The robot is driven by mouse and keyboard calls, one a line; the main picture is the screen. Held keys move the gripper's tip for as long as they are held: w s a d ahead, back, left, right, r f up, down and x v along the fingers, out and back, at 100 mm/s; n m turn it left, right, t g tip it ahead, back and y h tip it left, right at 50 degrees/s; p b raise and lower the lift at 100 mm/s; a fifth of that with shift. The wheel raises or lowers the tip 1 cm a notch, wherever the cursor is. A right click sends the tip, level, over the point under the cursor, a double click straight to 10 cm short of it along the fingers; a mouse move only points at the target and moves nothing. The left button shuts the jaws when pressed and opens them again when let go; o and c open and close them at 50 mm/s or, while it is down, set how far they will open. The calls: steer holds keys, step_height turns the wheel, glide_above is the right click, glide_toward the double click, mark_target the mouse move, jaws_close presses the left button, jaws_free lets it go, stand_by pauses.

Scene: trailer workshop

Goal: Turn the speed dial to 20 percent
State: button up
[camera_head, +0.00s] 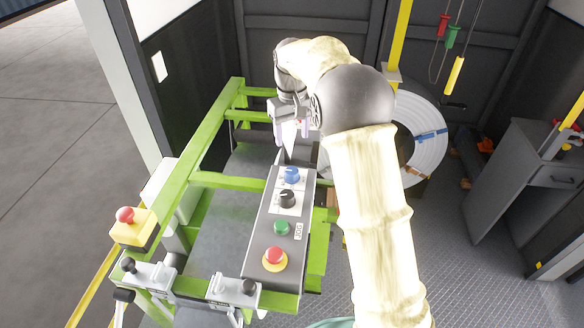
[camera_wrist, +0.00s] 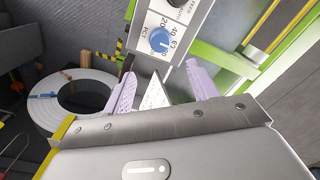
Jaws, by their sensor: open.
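The speed dial is a blue round knob (camera_head: 291,174) on a white scale plate at the far end of the grey control box. In the head view my gripper (camera_head: 294,130) is beyond the box's far end, apart from the knob.
On the control box (camera_head: 258,222) sit a black knob (camera_head: 287,197), a green button (camera_head: 282,228) and a red button (camera_head: 274,256). A green frame (camera_head: 196,180) surrounds it. A white coil (camera_head: 424,140) stands behind my arm. A red emergency button (camera_head: 125,214) is at left.

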mark_target(292, 171)
step_height(292, 171, down, 14)
steer(key=p, duration=0.4)
steer(key=shift+r, duration=0.2)
steer(key=c, duration=1)
